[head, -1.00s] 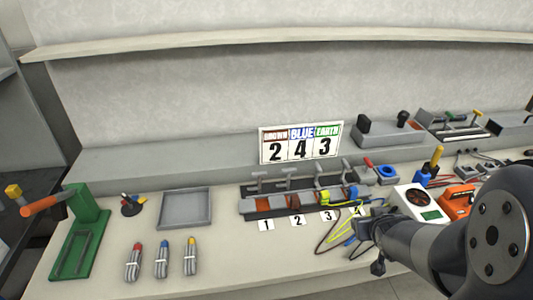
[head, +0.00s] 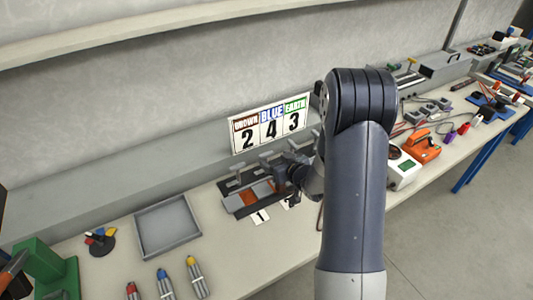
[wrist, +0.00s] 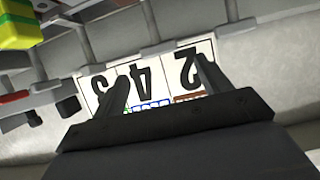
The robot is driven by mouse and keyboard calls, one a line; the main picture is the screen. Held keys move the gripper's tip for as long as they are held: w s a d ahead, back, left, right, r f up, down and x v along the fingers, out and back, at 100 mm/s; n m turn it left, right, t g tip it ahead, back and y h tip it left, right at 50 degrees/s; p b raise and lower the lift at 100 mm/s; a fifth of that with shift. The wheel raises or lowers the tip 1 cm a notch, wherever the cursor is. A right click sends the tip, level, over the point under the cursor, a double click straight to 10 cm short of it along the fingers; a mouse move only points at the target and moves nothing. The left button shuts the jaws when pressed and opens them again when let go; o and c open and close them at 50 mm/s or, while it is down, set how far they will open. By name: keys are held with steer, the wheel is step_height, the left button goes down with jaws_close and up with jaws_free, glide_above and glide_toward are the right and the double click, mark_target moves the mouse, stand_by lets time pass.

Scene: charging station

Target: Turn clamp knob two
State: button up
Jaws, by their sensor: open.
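The clamp fixture (head: 238,207) is a dark row on the bench, with labels in front. Label 1 (head: 260,216) is clear; label 2 (head: 291,201) is partly covered by my arm. A T-shaped clamp handle (head: 235,170) stands at the fixture's left end. My gripper (head: 281,175) is over the fixture near label 2 and hides clamps there, so knob two cannot be made out. In the wrist view my gripper (wrist: 161,68) is open with nothing between the fingers. Clamp posts (wrist: 150,22) show beyond the fingertips; their numbers are not visible.
The sign reading 2 4 3 (head: 270,123) stands behind the fixture and appears upside down in the wrist view. A grey tray (head: 166,229) lies left of the fixture. A meter (head: 405,169) and an orange device (head: 421,147) are to the right.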

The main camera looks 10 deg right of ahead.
mark_target(267, 154)
steer(key=shift+p+x, duration=0.5)
steer(key=shift+x, duration=2.55)
steer(key=shift+c, duration=0.4)
steer(key=c, duration=0.9)
